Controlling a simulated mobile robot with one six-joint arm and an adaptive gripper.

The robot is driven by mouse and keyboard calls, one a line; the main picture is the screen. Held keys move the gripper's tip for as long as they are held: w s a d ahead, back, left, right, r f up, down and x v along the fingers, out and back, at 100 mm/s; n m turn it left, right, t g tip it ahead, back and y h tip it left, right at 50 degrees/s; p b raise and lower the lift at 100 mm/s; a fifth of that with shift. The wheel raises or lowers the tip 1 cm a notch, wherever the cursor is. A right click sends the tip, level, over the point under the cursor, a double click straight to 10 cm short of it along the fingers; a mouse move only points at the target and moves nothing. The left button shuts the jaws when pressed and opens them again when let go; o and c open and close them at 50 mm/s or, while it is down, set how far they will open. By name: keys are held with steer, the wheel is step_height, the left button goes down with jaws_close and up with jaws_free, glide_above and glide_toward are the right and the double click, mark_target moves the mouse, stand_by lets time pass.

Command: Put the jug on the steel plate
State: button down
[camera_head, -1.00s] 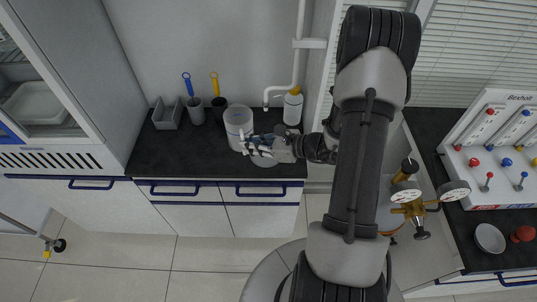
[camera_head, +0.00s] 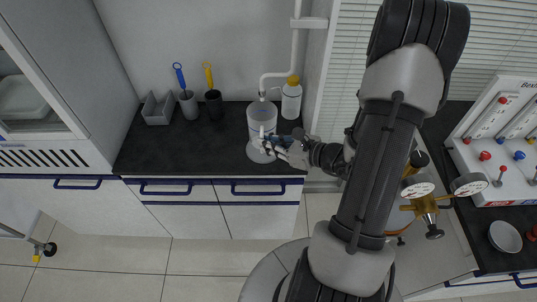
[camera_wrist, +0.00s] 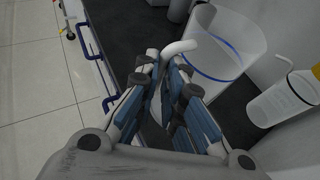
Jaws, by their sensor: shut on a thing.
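The jug (camera_head: 262,118) is a clear, pale vessel with a blue line around it. It is upright over the dark counter in the head view, and it also shows in the wrist view (camera_wrist: 222,48). My gripper (camera_head: 270,144) is shut on the jug's white handle, at the jug's near side; the fingers (camera_wrist: 168,68) close around the handle in the wrist view. A round, light grey disc, apparently the steel plate (camera_head: 257,154), lies just below the jug in the head view, partly hidden by my gripper. I cannot tell whether the jug touches it.
A white bottle with a yellow cap (camera_head: 291,98) stands close right of the jug, near a white pipe (camera_head: 276,76). Two cups with blue and yellow-handled tools (camera_head: 213,103) and a grey holder (camera_head: 158,109) stand at the left. The counter's left front (camera_head: 165,155) is clear.

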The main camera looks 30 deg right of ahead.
steer(key=shift+f+b, duration=0.65)
steer(key=shift+f, duration=1.4)
steer(key=shift+f, duration=0.25)
steer(key=c, duration=1.7)
jaws_free()
steer(key=shift+r, duration=0.1)
steer(key=shift+r, duration=0.15)
steer(key=p+v, duration=0.2)
steer(key=v, duration=0.5)
steer(key=shift+s, duration=0.25)
steer(key=shift+r, duration=0.15)
